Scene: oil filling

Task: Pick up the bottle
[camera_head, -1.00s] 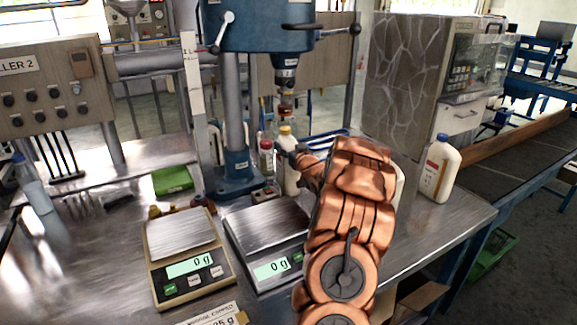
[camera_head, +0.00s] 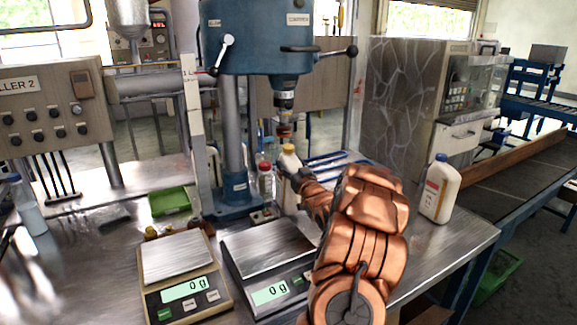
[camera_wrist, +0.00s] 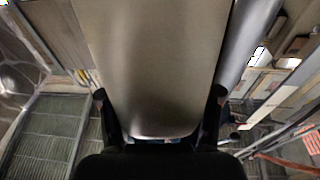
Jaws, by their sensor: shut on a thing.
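In the wrist view, a broad beige surface (camera_wrist: 155,70), which appears to be the bottle, fills the space between the two dark fingers of my gripper (camera_wrist: 160,118). I cannot tell whether its base touches the table.
Two scales stand in front, a left one (camera_head: 177,257) and a right one (camera_head: 268,246), both reading 0 g. The drill press (camera_head: 234,150) rises just left of the bottle. Another white bottle (camera_head: 439,192) stands at the right table edge. A green tray (camera_head: 170,201) lies at left.

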